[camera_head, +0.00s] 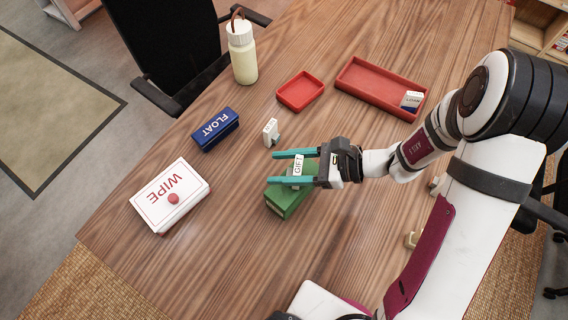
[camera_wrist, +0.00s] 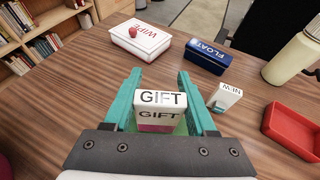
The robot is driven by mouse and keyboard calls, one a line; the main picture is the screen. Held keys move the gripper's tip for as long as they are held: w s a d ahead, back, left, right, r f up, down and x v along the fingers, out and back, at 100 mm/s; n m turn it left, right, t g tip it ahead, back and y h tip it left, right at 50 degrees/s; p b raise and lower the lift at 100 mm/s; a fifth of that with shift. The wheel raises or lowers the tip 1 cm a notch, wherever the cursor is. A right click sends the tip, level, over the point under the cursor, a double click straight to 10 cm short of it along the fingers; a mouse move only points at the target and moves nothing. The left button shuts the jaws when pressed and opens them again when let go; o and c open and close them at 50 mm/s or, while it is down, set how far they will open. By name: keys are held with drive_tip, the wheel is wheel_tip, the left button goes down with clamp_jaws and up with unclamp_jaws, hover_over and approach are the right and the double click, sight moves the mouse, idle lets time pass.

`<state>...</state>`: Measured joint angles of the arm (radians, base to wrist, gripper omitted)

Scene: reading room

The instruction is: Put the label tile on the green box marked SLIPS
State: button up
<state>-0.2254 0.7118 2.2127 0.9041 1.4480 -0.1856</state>
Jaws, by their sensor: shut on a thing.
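My gripper (camera_head: 293,167) is shut on a white label tile (camera_head: 298,164) that reads GIFT. In the wrist view the tile (camera_wrist: 160,98) stands upright between the teal fingers, with GIFT on its top and front faces and a pink lower part. The green box (camera_head: 288,203) is directly below the fingers, partly covered by them. It has a pale label on its near end, too small to read. A little green shows behind the tile in the wrist view. I cannot tell whether the tile touches the box lid.
A blue FLOAT box (camera_head: 215,129) and a white WIPE box (camera_head: 170,195) with a red knob stand left. A small white tile (camera_head: 270,131) stands behind the gripper. Two red trays (camera_head: 300,91), (camera_head: 350,90) and a bottle (camera_head: 242,55) are farther back; the longer tray holds another tile (camera_head: 412,100).

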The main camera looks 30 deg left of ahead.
drive_tip(key=shift+f, duration=0.25)
drive_tip(key=o, duration=1.4)
drive_tip(key=shift+r, duration=0.2)
drive_tip(key=v, duration=1.2)
drive_tip(key=s+d+r+n+t+h, duration=0.1)
drive_tip(key=s+d+r+n+h, duration=0.1)
drive_tip(key=s+d+h, duration=0.1)
drive_tip(key=s+d+r+n+t+h, duration=0.2)
drive_tip(key=s+d+n+h, duration=0.1)
drive_tip(key=s+d+h, duration=0.1)
drive_tip(key=s+d+r+n+t+h, duration=0.1)
drive_tip(key=s+d+n+h, duration=0.2)
drive_tip(key=s+d, duration=0.2)
drive_tip(key=shift+s+d+r+t+h, duration=0.1)
drive_tip(key=shift+s+r+t+h, duration=0.1)
drive_tip(key=shift+s, duration=0.15)
drive_tip(key=shift+s+d+r+t+h, duration=0.1)
drive_tip(key=shift+s+d+r+t, duration=0.1)
drive_tip(key=shift+s, duration=0.15)
